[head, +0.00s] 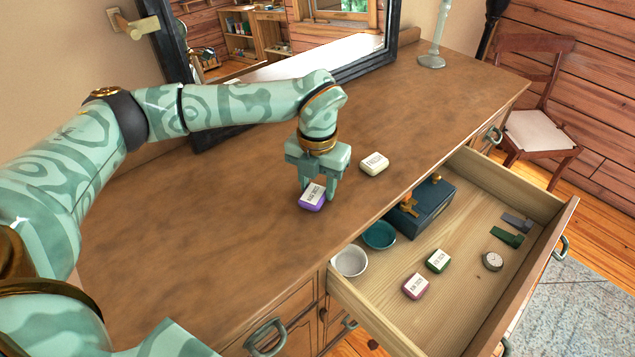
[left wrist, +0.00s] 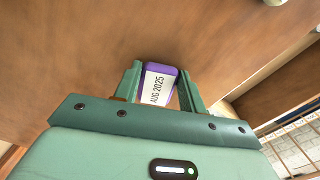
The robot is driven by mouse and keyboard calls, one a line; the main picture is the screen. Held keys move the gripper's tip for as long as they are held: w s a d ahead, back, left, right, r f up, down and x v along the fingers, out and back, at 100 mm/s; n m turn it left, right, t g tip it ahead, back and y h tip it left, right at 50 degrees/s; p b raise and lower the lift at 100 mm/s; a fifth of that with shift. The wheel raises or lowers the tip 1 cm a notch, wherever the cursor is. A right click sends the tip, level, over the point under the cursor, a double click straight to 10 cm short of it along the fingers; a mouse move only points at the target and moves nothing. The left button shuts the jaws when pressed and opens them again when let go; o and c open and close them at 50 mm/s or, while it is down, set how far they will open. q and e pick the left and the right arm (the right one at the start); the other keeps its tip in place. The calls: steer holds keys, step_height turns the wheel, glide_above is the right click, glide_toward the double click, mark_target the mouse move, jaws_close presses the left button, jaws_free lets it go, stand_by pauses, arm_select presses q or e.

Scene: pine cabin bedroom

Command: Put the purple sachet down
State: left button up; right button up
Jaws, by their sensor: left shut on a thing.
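The purple sachet (head: 312,196) has a white label and is at my left gripper's fingertips, over the dresser top (head: 230,230). My left gripper (head: 318,190) points down and is shut on it. In the left wrist view the sachet (left wrist: 160,84) sits between the two fingers (left wrist: 158,92), its label reading AUG 2025. I cannot tell whether the sachet touches the wood. My right gripper is not in view.
A cream sachet (head: 374,164) lies on the dresser top close to the right of my gripper. The open drawer (head: 470,290) holds a dark blue box (head: 424,210), a teal bowl (head: 380,235), a white bowl (head: 350,262), green and pink sachets and a round dial. A mirror stands behind. The dresser top's left part is clear.

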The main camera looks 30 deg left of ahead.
mark_target(318, 187)
arm_select(q)
steer(key=o, duration=1)
steer(key=shift+f, duration=0.15)
steer(key=shift+c, duration=0.2)
step_height(318, 187, up, 12)
steer(key=p, duration=0.2)
steer(key=shift+r+p, duration=0.2)
steer(key=shift+p, duration=0.15)
